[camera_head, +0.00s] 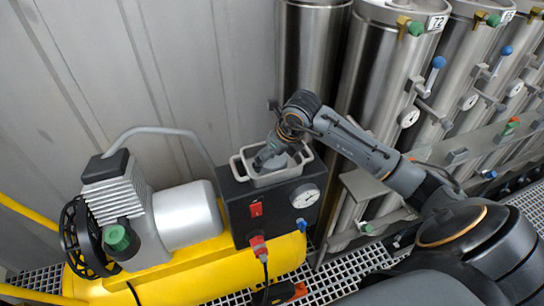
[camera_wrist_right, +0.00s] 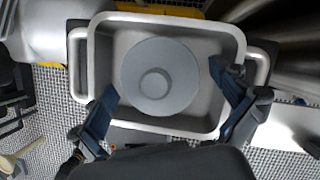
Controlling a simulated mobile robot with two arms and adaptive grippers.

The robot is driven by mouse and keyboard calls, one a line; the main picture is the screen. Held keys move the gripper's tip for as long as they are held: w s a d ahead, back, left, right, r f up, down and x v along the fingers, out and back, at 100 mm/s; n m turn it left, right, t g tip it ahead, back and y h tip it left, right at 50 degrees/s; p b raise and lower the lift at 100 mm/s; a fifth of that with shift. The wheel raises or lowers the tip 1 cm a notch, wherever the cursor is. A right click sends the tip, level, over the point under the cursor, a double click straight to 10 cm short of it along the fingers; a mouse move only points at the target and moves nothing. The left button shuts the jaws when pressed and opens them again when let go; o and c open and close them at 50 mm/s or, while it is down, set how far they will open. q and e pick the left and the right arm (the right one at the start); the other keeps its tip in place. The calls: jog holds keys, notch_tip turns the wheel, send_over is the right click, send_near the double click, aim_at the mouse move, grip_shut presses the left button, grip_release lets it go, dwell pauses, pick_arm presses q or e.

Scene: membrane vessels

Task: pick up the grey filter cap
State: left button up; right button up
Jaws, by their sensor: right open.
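The grey filter cap (camera_wrist_right: 180,62) is a round disc with a smaller raised knob. It lies in a light grey tray with handles (camera_wrist_right: 236,34), seen from above in the right wrist view. My right gripper (camera_wrist_right: 165,80) is open, with one blue finger on each side of the cap. The left-hand finger looks close to the cap's edge, and a small gap shows on the right; contact cannot be told. In the head view my right gripper (camera_head: 266,158) reaches down into the tray (camera_head: 282,176) and largely hides the cap. My left gripper is out of view.
The tray sits on a dark control box (camera_head: 241,204) with a gauge and red switch. A yellow tank (camera_head: 170,272) with a compressor (camera_head: 124,205) stands at left. Steel vessels (camera_head: 375,75) with valves stand close at right. A grey wall (camera_head: 180,70) is behind.

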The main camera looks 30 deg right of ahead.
jog(key=shift+w+f, duration=0.2)
jog(key=shift+f, duration=0.25)
jog(key=shift+c, duration=0.2)
jog(key=c, duration=1.2)
jog(key=shift+r, duration=0.1)
